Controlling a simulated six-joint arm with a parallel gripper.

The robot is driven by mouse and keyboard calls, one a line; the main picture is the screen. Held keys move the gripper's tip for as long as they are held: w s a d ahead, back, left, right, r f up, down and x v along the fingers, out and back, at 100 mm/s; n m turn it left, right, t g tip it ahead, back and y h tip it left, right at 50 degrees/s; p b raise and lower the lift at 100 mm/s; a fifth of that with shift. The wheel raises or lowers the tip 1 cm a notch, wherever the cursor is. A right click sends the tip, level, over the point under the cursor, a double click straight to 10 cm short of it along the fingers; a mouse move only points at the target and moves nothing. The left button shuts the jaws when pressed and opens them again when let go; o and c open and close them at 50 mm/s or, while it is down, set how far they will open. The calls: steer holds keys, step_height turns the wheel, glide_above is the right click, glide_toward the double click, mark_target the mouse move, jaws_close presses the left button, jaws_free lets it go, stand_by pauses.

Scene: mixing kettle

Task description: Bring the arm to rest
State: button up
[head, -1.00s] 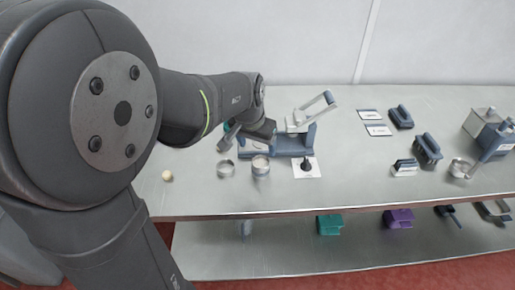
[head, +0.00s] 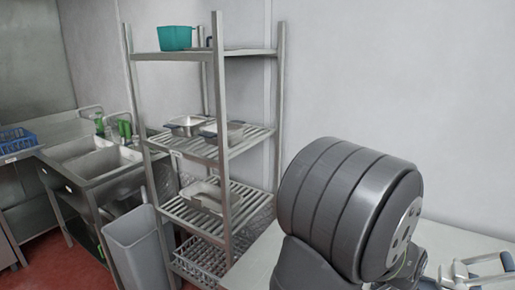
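My arm shows in the head view as a large dark grey joint at the lower right, raised in front of the pale wall. My gripper is not visible; it is hidden behind the arm or outside the picture. Part of a device with pale handles (head: 484,264) is at the bottom right edge, cut off by the picture.
A metal shelf rack (head: 219,130) stands left of the table. It holds a teal container (head: 175,38), metal pans (head: 186,126) and a wire basket (head: 205,262). A grey bin (head: 138,250) and a steel sink (head: 95,163) are further left, with a blue crate (head: 15,141).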

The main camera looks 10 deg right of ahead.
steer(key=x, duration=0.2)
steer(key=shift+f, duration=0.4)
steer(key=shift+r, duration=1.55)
